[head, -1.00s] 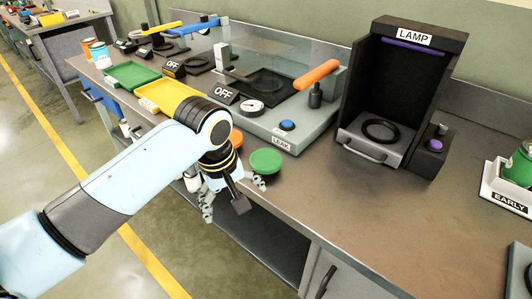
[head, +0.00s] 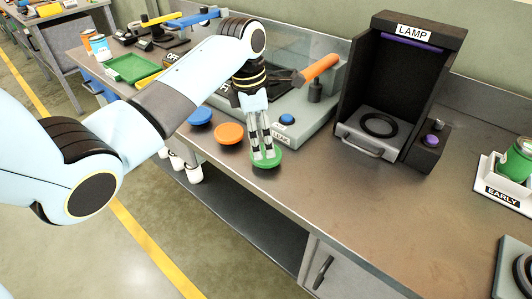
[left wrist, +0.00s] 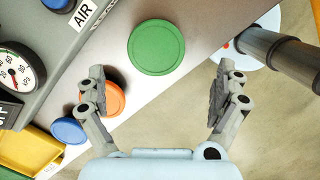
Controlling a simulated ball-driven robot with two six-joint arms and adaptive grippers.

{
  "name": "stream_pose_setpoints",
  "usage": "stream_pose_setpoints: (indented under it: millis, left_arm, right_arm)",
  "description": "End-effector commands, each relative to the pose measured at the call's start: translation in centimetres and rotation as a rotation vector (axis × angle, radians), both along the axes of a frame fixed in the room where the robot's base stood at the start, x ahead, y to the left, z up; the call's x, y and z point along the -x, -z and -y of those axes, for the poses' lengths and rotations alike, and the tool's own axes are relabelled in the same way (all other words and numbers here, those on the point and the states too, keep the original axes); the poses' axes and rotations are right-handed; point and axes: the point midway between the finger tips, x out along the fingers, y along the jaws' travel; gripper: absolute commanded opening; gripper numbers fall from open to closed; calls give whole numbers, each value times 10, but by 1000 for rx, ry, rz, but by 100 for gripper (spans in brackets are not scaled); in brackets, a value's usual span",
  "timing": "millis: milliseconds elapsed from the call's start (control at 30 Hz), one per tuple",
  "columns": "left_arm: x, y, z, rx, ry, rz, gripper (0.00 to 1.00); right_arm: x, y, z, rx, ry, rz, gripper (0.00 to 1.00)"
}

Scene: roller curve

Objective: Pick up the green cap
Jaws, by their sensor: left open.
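The green cap (head: 267,163) is a flat round disc lying on the workbench near its front edge, in front of the leak tester. It also shows in the left wrist view (left wrist: 156,47), ahead of the fingers and in line with the gap between them. My left gripper (head: 264,155) points down over the cap, and its fingers cover part of the cap in the head view. In the left wrist view the left gripper (left wrist: 160,92) is open and empty, with its fingers wide apart. Whether the fingertips touch the cap cannot be told. My right gripper is not in view.
An orange cap (head: 229,133) and a blue cap (head: 200,116) lie left of the green one. The leak tester (head: 300,133) stands close behind it, with an orange-handled lever. The lamp box (head: 405,90) is further right. The bench between lamp box and front edge is clear.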

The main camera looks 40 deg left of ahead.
Motion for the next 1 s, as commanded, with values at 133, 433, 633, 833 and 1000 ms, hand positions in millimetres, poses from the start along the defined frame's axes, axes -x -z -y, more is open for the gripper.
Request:
stream_pose_setpoints:
  millis: [133,433,633,833,1000]
  left_arm:
    - [-3,14,0,1,0,-2,100]
    - [-9,52,2,0,2,0,100]
    - [-9,54,2,-1,3,1,100]
    - [-9,53,2,-1,3,1,78]
    - [-9,53,2,-1,3,1,60]
  right_arm:
    - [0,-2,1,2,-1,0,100]
    - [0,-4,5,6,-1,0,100]
    - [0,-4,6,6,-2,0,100]
    - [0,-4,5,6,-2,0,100]
    - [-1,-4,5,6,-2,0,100]
